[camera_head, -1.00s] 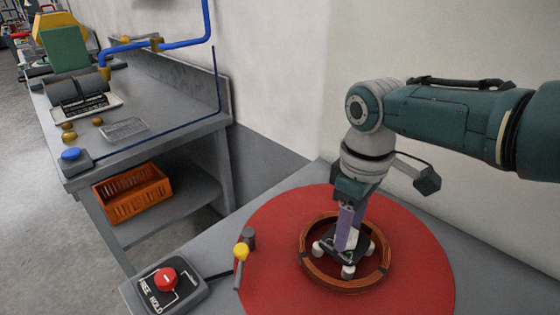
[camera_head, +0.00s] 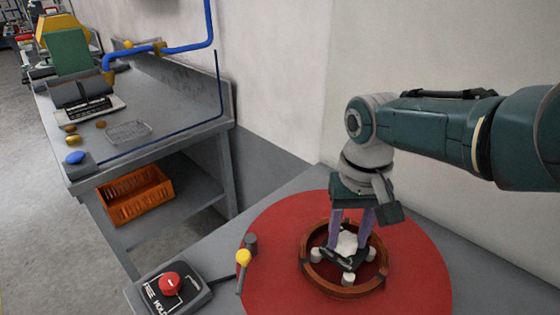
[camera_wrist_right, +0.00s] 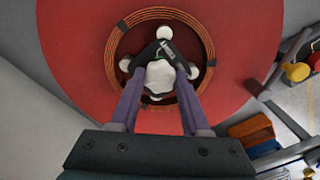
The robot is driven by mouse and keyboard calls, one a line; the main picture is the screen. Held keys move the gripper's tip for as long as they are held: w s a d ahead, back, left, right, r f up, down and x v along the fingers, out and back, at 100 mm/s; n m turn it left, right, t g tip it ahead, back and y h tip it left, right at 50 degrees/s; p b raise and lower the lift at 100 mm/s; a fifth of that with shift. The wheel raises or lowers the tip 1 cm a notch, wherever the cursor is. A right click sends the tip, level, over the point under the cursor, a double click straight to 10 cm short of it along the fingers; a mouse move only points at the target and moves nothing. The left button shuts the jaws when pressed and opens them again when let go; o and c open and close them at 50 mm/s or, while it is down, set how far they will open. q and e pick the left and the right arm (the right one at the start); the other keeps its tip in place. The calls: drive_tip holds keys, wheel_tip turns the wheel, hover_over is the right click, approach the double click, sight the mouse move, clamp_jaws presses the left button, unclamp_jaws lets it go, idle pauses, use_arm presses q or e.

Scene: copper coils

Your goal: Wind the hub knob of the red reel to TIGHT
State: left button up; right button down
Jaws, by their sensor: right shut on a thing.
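The red reel (camera_head: 270,275) is a wide red disc lying on the grey bench. A ring of copper coil (camera_head: 308,276) sits around its centre. Several white pegs (camera_head: 348,278) stand inside the ring. The white hub knob (camera_head: 347,243) is at the centre, with a black part beside it; it also shows in the wrist view (camera_wrist_right: 160,77). My right gripper (camera_head: 349,246) points down into the ring, its two purple fingers shut on opposite sides of the knob. The fingers partly hide the hub, and I read no TIGHT mark. My left gripper is not in view.
A control box (camera_head: 170,288) marked FREE and HOLD, with a red knob, sits left of the reel. A yellow-topped lever (camera_head: 242,258) stands at the reel's left edge. A wall rises behind. A second bench (camera_head: 165,110) and an orange crate (camera_head: 135,195) stand further left.

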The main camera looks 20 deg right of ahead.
sight(347, 239)
drive_tip(key=shift+m, duration=0.5)
drive_tip(key=shift+c, duration=1.9)
unclamp_jaws()
wheel_tip(347, 239, up, 8)
drive_tip(key=p, duration=0.6)
drive_tip(key=shift+r, duration=1)
